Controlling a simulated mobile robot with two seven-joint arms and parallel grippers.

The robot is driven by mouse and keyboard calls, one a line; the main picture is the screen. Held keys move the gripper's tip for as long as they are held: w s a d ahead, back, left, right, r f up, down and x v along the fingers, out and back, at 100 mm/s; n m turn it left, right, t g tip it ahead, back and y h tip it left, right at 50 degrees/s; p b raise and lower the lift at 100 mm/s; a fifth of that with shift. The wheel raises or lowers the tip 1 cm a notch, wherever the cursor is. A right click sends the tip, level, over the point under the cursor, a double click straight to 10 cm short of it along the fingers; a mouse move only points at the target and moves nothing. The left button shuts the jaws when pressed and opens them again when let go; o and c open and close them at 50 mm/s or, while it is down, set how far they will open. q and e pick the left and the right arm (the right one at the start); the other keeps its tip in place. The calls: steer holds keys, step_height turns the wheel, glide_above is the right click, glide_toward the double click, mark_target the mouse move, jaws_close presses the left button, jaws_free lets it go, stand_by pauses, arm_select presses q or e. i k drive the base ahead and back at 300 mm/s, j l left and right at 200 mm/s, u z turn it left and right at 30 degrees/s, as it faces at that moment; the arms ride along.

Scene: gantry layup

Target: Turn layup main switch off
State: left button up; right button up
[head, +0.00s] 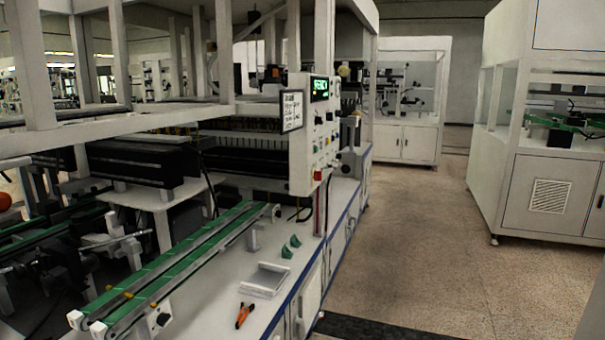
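The layup machine's white control panel (315,145) hangs on the near end of the gantry at the middle of the head view. It has a lit green display (320,89) at the top and several small knobs and buttons on its face. Neither of my grippers is in view.
A white bench with a blue edge (345,225) runs below the panel. It carries a green conveyor (180,268), orange-handled pliers (243,315) and a small white tray (265,279). A clear speckled floor aisle (440,250) lies to the right, with a white cabinet (545,190) beyond.

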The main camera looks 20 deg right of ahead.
mark_target(318, 175)
steer(key=i+l+u, duration=0.2)
steer(key=l, duration=0.35)
steer(key=i+l+u, duration=0.1)
steer(key=i+l, duration=0.15)
steer(key=l, duration=0.25)
steer(key=i+l, duration=0.15)
steer(key=l, duration=0.2)
steer(key=i+l+u, duration=0.1)
steer(key=l, duration=0.3)
steer(key=i+l, duration=0.2)
steer(key=l, duration=0.2)
steer(key=i+l, duration=0.15)
steer(key=l, duration=0.25)
steer(key=u, duration=0.05)
